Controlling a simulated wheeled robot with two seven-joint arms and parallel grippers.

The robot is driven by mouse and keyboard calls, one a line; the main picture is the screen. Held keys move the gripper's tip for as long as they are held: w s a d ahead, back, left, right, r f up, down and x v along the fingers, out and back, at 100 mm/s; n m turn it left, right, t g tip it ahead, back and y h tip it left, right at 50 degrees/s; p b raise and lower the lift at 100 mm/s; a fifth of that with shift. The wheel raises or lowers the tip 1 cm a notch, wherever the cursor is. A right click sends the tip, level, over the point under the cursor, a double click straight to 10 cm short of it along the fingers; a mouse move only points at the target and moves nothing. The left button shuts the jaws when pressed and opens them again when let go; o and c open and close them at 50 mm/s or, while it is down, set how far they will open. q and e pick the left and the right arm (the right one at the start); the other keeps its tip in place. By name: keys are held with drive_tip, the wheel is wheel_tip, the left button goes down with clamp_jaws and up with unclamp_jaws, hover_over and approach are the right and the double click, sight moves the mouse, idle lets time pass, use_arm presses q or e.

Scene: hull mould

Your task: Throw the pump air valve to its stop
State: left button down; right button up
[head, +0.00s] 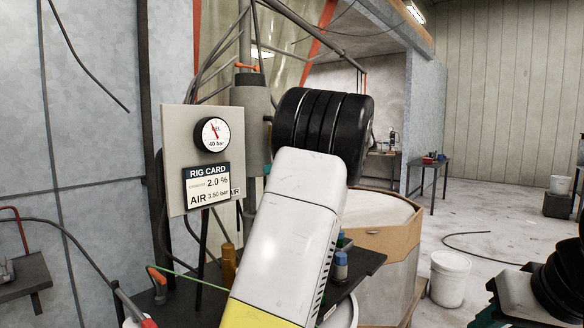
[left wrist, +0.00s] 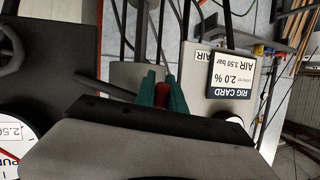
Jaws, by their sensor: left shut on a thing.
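In the left wrist view my left gripper (left wrist: 162,94) has its green fingers shut on a red handle (left wrist: 162,90), which I take for the air valve's handle. Only a small part of the handle shows between the fingers; its lever and stop are hidden. In the head view my white forearm and black ribbed wrist cover the left gripper and what it holds. My right gripper (head: 488,316) shows partly at the lower right edge; its jaw opening is not clear.
A grey panel (head: 175,150) carries a gauge (head: 212,134) and a rig card (head: 207,185); the card also shows in the left wrist view (left wrist: 230,75). An orange handle (head: 246,67) tops a grey cylinder. A white bucket (head: 449,278) stands on open floor at right.

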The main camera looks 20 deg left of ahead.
use_arm(q)
drive_tip(key=shift+w+d+f+n+t+h, duration=0.15)
drive_tip(key=shift+w+d+n+t+h, duration=0.15)
drive_tip(key=shift+w+n, duration=0.25)
drive_tip(key=shift+w, duration=0.1)
drive_tip(key=c, duration=1.4)
unclamp_jaws()
drive_tip(key=v, duration=0.7)
drive_tip(key=shift+d, duration=0.3)
